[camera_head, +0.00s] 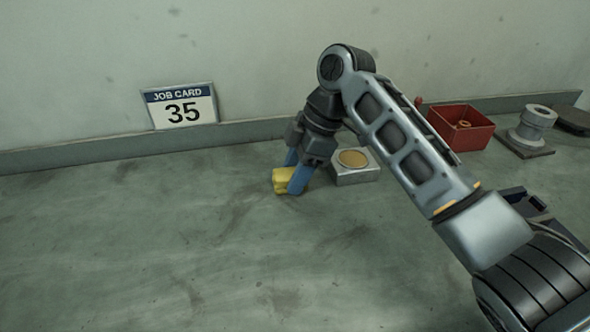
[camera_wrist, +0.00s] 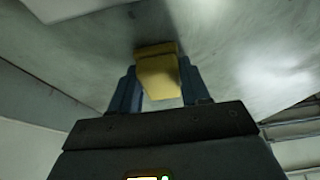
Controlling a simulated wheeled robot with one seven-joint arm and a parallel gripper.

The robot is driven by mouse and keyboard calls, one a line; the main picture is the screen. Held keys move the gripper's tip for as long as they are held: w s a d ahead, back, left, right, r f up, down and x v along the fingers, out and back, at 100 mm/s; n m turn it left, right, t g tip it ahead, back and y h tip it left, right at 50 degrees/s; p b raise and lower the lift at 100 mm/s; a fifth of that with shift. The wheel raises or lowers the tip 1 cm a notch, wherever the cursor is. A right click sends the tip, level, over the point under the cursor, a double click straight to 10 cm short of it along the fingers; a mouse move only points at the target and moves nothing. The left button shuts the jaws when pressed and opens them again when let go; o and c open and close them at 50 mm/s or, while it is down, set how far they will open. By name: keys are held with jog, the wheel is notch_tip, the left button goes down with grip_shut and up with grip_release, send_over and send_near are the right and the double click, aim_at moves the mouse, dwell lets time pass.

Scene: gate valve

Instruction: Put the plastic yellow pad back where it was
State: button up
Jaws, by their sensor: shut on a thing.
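The yellow pad (camera_head: 281,181) is a small block between the blue fingers of my gripper (camera_head: 292,178), low over the grey floor in the head view. I cannot tell whether it touches the floor. In the wrist view, the yellow pad (camera_wrist: 158,72) sits between the two blue fingertips of my gripper (camera_wrist: 159,85), with the fingers shut on its sides. Part of the pad is hidden behind the fingers in the head view.
A grey block with a round tan top (camera_head: 353,160) stands just right of my gripper. A red bin (camera_head: 460,128) and a grey flanged fitting (camera_head: 533,128) stand farther right by the wall. A job card reading 35 (camera_head: 181,106) leans at the wall. The floor (camera_head: 130,240) at left is clear.

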jog(key=o, duration=1)
jog(key=shift+f, duration=0.1)
jog(key=v, duration=1.2)
